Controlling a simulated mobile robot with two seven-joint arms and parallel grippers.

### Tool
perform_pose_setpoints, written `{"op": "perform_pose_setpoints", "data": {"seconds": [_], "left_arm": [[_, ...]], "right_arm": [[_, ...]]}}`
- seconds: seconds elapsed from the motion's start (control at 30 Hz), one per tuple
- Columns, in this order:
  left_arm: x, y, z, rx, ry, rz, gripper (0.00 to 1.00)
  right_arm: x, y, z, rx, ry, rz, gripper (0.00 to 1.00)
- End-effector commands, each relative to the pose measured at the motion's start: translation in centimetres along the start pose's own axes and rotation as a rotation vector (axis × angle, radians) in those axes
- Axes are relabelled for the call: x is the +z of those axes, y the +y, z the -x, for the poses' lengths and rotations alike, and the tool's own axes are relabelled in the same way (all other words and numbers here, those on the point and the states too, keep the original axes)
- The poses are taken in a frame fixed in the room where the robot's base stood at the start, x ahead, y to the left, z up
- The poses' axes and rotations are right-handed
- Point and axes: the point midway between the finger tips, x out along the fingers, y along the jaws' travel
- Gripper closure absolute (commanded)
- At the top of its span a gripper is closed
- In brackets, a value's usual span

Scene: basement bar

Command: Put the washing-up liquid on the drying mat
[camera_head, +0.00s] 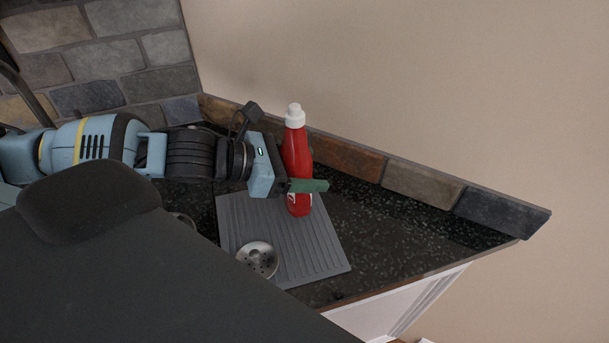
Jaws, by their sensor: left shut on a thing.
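The washing-up liquid (294,150) is a red bottle with a white cap. It is upright, at the back part of the grey ribbed drying mat (295,255). My left gripper (304,186) comes in from the left and is shut on the bottle's lower half, with a green finger across its front. Whether the bottle's base touches the mat or is just above it, I cannot tell. My right gripper is not in view.
A round metal strainer (258,260) sits at the mat's front left. The dark speckled counter (385,235) is clear right of the mat. A stone backsplash (422,184) runs along the wall behind. The counter's front edge is at lower right.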

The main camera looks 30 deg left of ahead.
Motion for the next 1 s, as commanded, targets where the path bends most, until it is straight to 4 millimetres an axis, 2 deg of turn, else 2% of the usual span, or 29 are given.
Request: {"op": "perform_pose_setpoints", "data": {"seconds": [0.23,0.73,0.77,0.9,1.0], "left_arm": [[-2.1,0.0,-0.9,0.0,-0.003,-0.001,0.71],[-2.8,0.0,-1.2,-0.001,-0.002,-0.002,0.71],[-2.9,0.0,-1.2,0.0,0.001,-0.001,0.27],[-2.9,0.0,-1.2,0.0,0.0,-0.001,0.09],[-2.9,0.0,-1.2,0.0,0.0,-0.001,0.09]], "right_arm": [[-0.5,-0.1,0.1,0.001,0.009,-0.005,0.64],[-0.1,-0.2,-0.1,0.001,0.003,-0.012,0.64],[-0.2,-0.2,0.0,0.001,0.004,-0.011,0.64],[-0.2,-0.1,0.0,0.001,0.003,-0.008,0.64],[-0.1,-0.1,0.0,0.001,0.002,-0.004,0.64]]}}
